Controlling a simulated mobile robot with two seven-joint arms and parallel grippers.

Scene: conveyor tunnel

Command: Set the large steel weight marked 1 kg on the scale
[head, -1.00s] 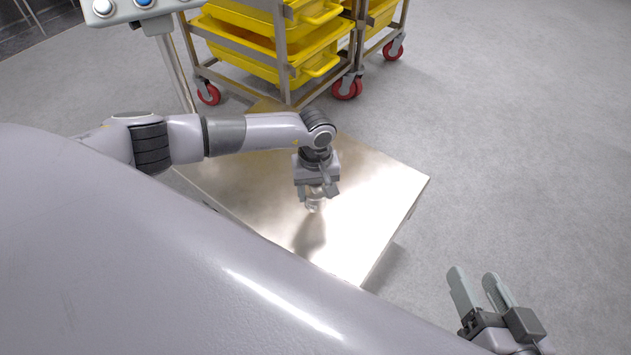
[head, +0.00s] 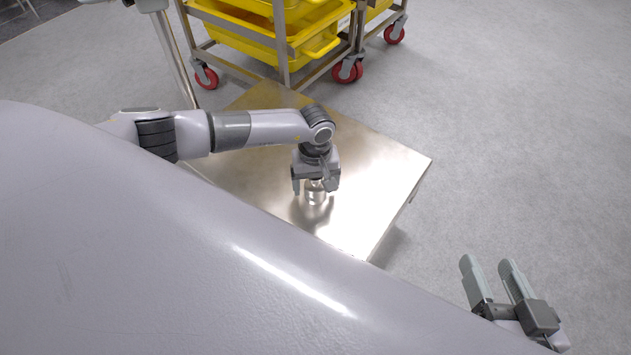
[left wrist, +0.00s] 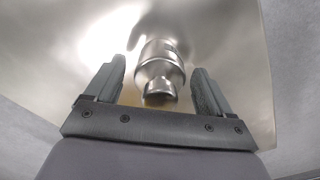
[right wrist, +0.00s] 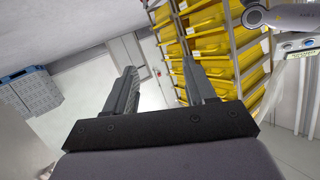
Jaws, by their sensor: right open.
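The steel weight (head: 316,193) is a shiny cylinder with a narrower neck and knob. It appears to stand upright on the bare steel platform of the scale (head: 385,170); no marking is legible. In the left wrist view the weight (left wrist: 160,68) sits between my left fingers, with a gap on each side. My left gripper (head: 315,188) points down over it and is open, not touching it as far as I can see. My right gripper (head: 497,275) is open and empty, off to the right above the floor.
The scale's column (head: 172,60) rises at the platform's far left. A metal cart with yellow bins (head: 262,35) and red wheels stands close behind the platform. The grey floor (head: 520,120) to the right is clear. My own body covers the lower left.

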